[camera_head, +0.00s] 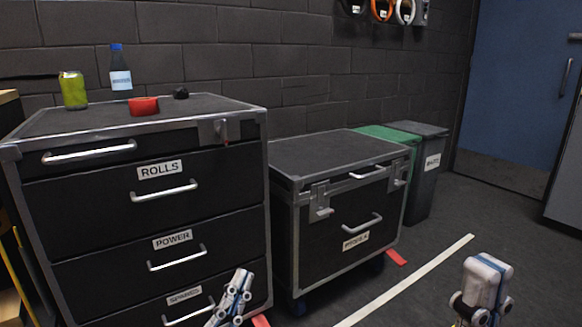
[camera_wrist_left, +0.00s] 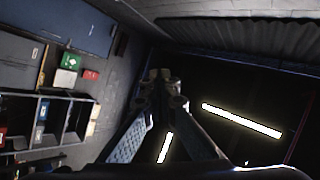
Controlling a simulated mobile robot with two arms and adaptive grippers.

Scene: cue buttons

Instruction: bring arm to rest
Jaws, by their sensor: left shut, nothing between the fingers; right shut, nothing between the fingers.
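My left gripper (camera_head: 236,294) is low in the head view, in front of the lowest drawer of the left drawer cabinet (camera_head: 104,202). Its fingers are together and hold nothing; they also show closed in the left wrist view (camera_wrist_left: 165,88). My right gripper (camera_head: 484,284) is at the lower right of the head view, over the dark floor. It is shut and empty, apart from any object. The lower parts of both arms are outside the head view.
The floor at right is clear.

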